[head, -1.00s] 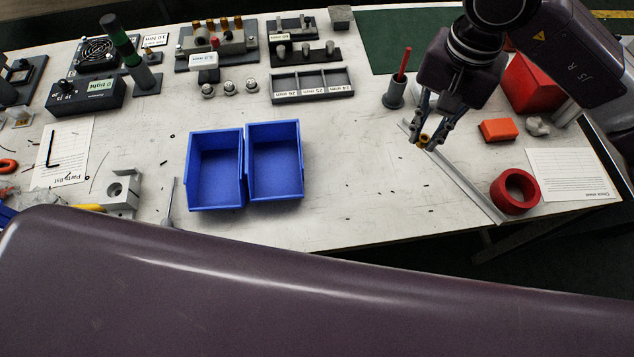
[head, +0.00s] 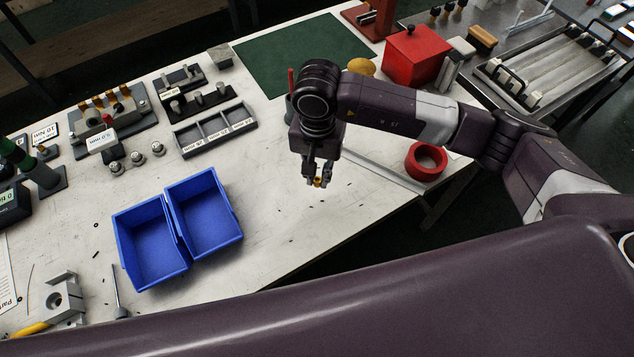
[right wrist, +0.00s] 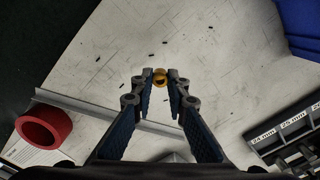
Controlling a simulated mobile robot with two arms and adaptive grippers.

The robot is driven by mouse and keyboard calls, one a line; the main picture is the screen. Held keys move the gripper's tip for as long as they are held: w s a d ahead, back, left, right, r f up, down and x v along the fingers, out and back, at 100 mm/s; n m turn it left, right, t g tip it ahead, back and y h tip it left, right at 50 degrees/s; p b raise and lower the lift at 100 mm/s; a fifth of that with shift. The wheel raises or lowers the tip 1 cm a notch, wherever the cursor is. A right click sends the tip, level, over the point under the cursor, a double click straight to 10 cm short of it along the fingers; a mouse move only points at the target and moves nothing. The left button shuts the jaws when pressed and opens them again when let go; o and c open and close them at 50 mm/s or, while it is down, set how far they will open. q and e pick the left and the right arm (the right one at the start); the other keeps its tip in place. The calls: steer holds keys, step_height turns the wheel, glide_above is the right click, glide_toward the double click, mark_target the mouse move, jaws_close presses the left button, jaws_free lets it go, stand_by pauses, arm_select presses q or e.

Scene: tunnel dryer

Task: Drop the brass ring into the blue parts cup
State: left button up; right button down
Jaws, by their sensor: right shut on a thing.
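My right gripper (head: 318,180) is shut on the brass ring (head: 318,182), a small gold-coloured ring between its fingertips. In the right wrist view the ring (right wrist: 160,78) shows at the tips of the fingers, above the white table. Two blue parts cups stand side by side, touching or nearly so: the left one (head: 128,238) and the right one (head: 238,222). Both look empty and lie left of and nearer than my right gripper in the head view. A blue cup edge (right wrist: 303,48) shows at the upper right of the right wrist view. My left gripper is not in view.
A grey metal straightedge (head: 385,172) and a red tape roll (head: 425,160) lie right of the gripper. A grey three-slot tray (head: 217,134) stands behind the cups. The table between gripper and cups is clear apart from tiny dark bits.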

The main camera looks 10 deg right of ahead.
mark_target(317, 194)
step_height(317, 194, down, 4)
steer(key=shift+f+p, duration=0.25)
steer(key=shift+p, duration=0.15)
steer(key=shift+f, duration=0.3)
steer(key=shift+f, duration=0.2)
steer(key=c, duration=1.9)
jaws_free()
steer(key=shift+r, duration=0.15)
